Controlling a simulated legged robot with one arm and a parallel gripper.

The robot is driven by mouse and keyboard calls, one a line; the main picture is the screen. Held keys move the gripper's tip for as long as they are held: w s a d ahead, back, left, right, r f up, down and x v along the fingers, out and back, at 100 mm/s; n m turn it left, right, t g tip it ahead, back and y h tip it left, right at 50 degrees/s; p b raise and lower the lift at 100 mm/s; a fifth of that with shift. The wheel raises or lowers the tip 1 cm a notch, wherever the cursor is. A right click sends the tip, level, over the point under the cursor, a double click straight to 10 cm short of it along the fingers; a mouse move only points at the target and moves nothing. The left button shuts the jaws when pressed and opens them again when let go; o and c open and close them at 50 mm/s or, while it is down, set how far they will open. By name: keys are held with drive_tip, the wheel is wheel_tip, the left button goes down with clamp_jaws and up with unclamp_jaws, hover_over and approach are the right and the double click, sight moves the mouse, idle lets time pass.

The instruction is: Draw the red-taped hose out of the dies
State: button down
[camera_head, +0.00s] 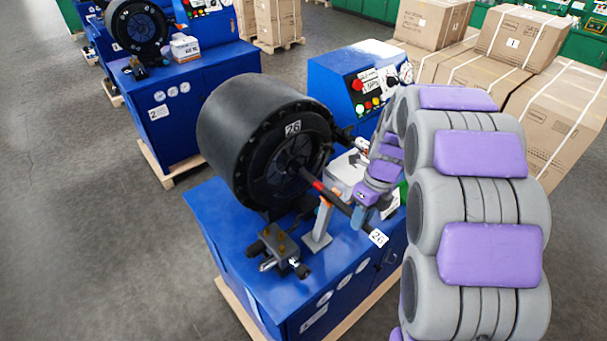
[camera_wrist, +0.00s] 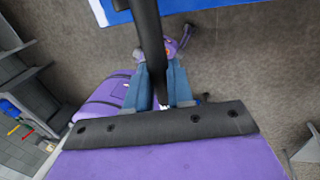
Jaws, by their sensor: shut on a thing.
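The black hose (camera_head: 334,198) runs from the dies (camera_head: 293,170) of the crimper head marked 26 (camera_head: 262,140) out to the lower right. A red tape band (camera_head: 318,186) sits on it just outside the dies, and a white tag reading 26 (camera_head: 378,237) is at its outer end. The hose passes over a grey stand with an orange top (camera_head: 326,200). My gripper (camera_head: 360,214) is shut on the hose between the stand and the tag. In the wrist view the hose (camera_wrist: 147,30) runs up between my blue fingers (camera_wrist: 157,80). The hose's inner end is hidden in the dies.
The blue crimper base (camera_head: 235,245) carries a small block with fittings (camera_head: 280,248) at the front. A blue control box (camera_head: 345,85) and a white carton (camera_head: 345,170) are behind the hose. Cardboard boxes (camera_head: 530,40) stand at back right. The floor at left is clear.

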drive_tip(key=shift+f, duration=0.1)
unclamp_jaws()
drive_tip(key=shift+d, duration=0.1)
idle(0.7)
drive_tip(key=shift+w+r, duration=0.1)
drive_tip(key=shift+r, duration=0.1)
drive_tip(key=s+p+v, duration=0.1)
drive_tip(key=p+v, duration=0.4)
drive_tip(key=v, duration=0.1)
drive_tip(key=shift+w+r, duration=0.35)
drive_tip(key=shift+w, duration=0.2)
idle(0.5)
drive_tip(key=shift+d, duration=0.1)
idle(0.5)
